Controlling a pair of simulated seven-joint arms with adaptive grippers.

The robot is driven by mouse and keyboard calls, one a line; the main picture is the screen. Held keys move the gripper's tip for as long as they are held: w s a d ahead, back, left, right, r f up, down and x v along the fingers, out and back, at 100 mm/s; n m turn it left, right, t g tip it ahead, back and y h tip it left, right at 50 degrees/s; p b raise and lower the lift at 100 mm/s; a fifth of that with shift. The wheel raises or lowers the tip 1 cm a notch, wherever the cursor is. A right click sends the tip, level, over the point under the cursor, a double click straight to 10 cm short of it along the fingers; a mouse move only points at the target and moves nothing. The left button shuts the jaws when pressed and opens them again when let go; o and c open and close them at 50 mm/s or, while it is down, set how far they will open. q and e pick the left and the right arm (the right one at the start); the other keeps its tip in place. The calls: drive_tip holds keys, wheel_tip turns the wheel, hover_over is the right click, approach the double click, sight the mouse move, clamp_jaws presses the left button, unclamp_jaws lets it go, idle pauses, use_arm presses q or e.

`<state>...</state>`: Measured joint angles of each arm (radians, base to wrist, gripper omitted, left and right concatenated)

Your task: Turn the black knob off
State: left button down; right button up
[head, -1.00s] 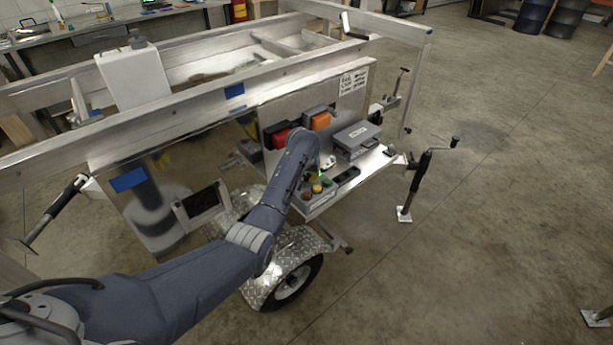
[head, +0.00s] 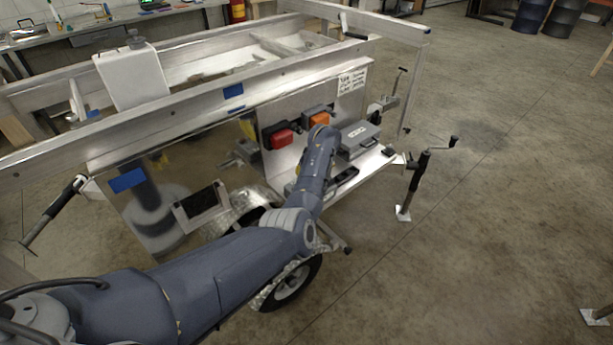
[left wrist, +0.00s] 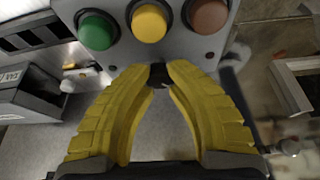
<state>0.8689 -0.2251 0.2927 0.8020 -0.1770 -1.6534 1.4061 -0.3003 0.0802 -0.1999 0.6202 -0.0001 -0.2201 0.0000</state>
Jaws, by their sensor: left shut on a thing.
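The black knob (left wrist: 158,69) shows in the left wrist view between my fingertips, on the edge of a grey button box (left wrist: 128,60). My left gripper (left wrist: 158,80), with its yellow ribbed fingers, is shut on the knob. Its tips meet around it, so most of the knob is hidden. Green (left wrist: 97,31), yellow (left wrist: 150,22) and brownish-red (left wrist: 207,14) round buttons sit in a row just beyond the fingertips. My right gripper is in neither view.
On the trailer's side shelf, a grey box (head: 358,139) stands right of my wrist. Red (head: 281,139) and orange (head: 319,119) units are on the upright panel behind. A crank-handled jack stand (head: 421,185) is farther right. Open floor lies to the right.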

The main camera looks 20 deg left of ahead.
use_arm(q)
drive_tip(key=shift+s+f+n, duration=0.1)
drive_tip(key=shift+f+n, duration=0.05)
drive_tip(key=shift+n, duration=0.15)
idle(0.4)
drive_tip(key=c, duration=1.1)
unclamp_jaws()
drive_tip(key=shift+r, duration=0.2)
drive_tip(key=shift+v, duration=3.6)
drive_tip(key=shift+w, duration=0.2)
